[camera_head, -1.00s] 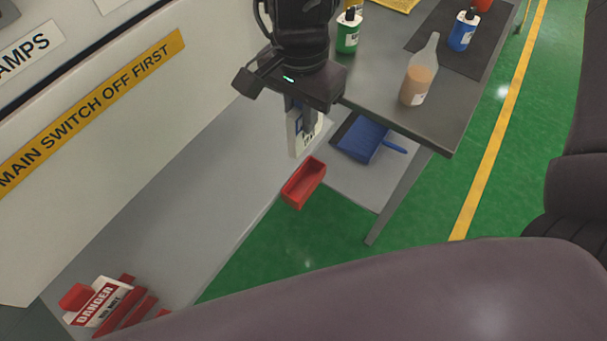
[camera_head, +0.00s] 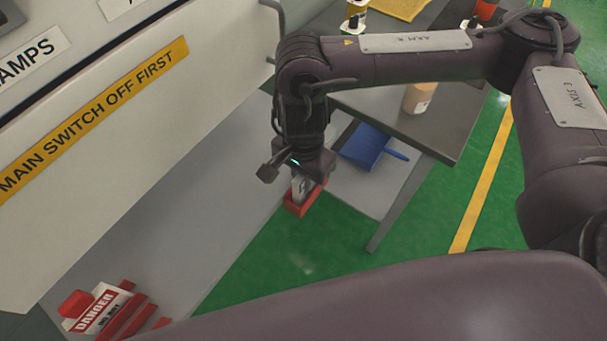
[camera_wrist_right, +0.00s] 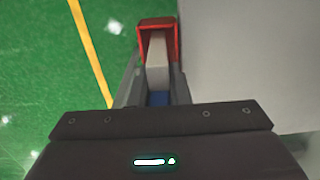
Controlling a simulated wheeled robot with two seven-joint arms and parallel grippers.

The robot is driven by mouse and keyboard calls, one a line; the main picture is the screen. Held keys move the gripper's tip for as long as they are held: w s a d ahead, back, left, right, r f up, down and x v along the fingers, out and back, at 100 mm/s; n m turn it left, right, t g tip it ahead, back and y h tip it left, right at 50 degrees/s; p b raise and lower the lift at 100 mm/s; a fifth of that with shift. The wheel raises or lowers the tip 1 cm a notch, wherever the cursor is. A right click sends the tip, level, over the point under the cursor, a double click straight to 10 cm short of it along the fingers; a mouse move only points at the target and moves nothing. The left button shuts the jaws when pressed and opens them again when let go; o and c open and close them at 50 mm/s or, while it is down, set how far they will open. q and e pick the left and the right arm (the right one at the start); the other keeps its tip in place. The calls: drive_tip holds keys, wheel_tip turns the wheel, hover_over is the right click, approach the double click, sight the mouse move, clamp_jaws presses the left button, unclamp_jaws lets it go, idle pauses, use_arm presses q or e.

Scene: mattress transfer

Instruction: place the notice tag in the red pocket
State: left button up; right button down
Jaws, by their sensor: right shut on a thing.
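The red pocket (camera_head: 296,210) is a small open red box at the edge of the grey ledge in the head view. It also shows at the top of the right wrist view (camera_wrist_right: 159,21). My right gripper (camera_head: 304,177) is directly above it, pointing down, shut on the notice tag (camera_head: 299,188). The tag is a pale flat piece, and its lower part appears to be within the pocket's opening. In the right wrist view the tag (camera_wrist_right: 157,52) stands between the fingers with the red walls around its far end. Whether it touches the bottom is hidden. My left gripper is out of view.
A metal table (camera_head: 450,120) with bottles stands at the right. A blue dustpan (camera_head: 366,146) lies on its lower shelf. A red and white danger sign (camera_head: 98,308) and red pieces lie at lower left. The grey ledge (camera_head: 190,215) between is clear.

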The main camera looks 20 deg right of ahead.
drive_tip(key=shift+f, duration=0.2)
drive_tip(key=c, duration=1.4)
unclamp_jaws()
drive_tip(key=shift+o, duration=0.2)
drive_tip(key=shift+r, duration=0.25)
drive_tip(key=shift+w+r, duration=0.1)
drive_tip(key=shift+r, duration=0.25)
wheel_tip(320, 180, up, 11)
drive_tip(key=shift+r, duration=0.1)
